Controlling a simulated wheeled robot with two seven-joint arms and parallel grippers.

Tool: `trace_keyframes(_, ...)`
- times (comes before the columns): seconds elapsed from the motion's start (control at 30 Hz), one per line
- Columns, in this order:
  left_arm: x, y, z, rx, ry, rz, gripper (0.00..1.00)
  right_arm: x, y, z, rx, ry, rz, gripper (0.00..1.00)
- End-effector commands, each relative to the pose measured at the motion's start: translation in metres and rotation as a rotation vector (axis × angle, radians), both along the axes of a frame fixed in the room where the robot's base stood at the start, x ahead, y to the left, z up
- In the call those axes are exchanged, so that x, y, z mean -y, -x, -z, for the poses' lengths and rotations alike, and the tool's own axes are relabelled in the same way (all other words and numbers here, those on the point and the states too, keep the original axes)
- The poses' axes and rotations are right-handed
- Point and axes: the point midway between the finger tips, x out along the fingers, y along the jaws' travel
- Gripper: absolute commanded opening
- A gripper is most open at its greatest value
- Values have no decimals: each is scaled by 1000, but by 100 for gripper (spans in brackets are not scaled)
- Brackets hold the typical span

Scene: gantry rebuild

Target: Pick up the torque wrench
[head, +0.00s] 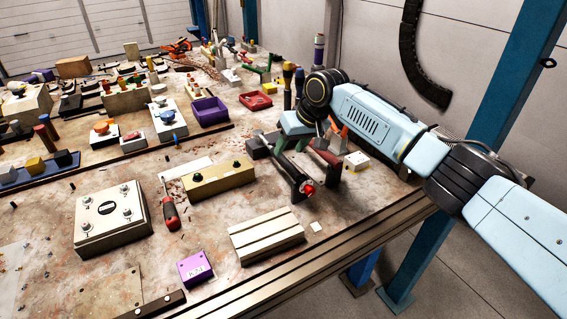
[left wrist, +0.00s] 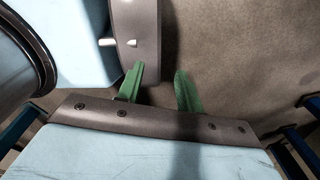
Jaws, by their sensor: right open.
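A dark rod with a red end (head: 306,188), which looks like the torque wrench, lies on the bench at the right, slanting toward the front. My right gripper (head: 291,146) is open at the rod's far end, with its green fingertips apart. The gripper body and arm hide part of that area, and I cannot tell whether the fingers touch the rod. My left gripper (left wrist: 160,88) shows only in the left wrist view.
A yellowish box (head: 218,179) and a grooved pale block (head: 266,235) stand left of and in front of the rod. A screwdriver with a red handle (head: 170,213), a purple block (head: 196,268) and a bolted plate (head: 112,215) lie further left. Upright tools stand behind my right gripper.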

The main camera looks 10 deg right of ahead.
Motion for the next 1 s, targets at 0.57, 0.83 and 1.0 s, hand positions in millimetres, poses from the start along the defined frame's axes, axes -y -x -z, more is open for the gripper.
trace_keyframes(0.57, -6, -23, 11, 36, -6, 6, 36, -11, -16, 50, 0, 0, -1, 48)
trace_keyframes(0.83, -9, -14, 11, 20, -11, 6, 36, -11, -15, 50, 1, 0, -1, 36)
trace_keyframes(1.0, -9, -14, 11, 20, -12, 6, 36, -11, -15, 50, 1, 0, 0, 14)
